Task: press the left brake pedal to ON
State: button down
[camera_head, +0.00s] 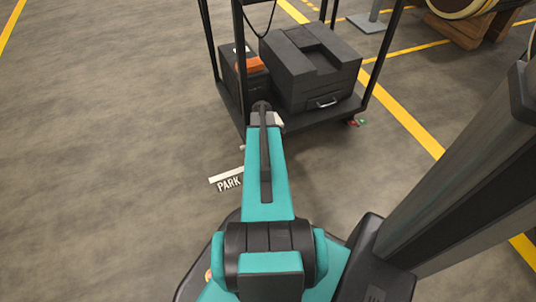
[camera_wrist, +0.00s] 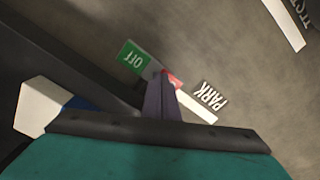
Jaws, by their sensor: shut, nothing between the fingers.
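In the wrist view, the brake pedal has a green OFF plate (camera_wrist: 132,57) and a red part (camera_wrist: 174,82) beside it. My gripper (camera_wrist: 166,84) shows as dark, closed fingers reaching the red part and covering some of it. I cannot tell if they touch it. No ON lettering is readable. In the head view, my arm reaches to the near left corner of the black cart (camera_head: 325,122) and hides most of this pedal and the gripper. Another pedal, red and green (camera_head: 356,122), shows at the cart's right corner.
The cart carries a large black case (camera_head: 310,65), with a smaller dark box (camera_head: 233,80) and an orange item (camera_head: 250,65) to its left. A PARK label (camera_head: 229,184) and white strip are on the floor nearby. Open floor (camera_head: 100,150) lies left. The cart's uprights (camera_head: 208,40) stand near my arm.

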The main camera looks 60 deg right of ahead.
dwell(0.3)
notch_tip(320, 180, up, 7)
jog(key=p, duration=0.5)
jog(key=shift+p, duration=0.3)
dwell(0.3)
jog(key=shift+f, duration=0.1)
dwell(0.4)
jog(key=shift+s, duration=0.15)
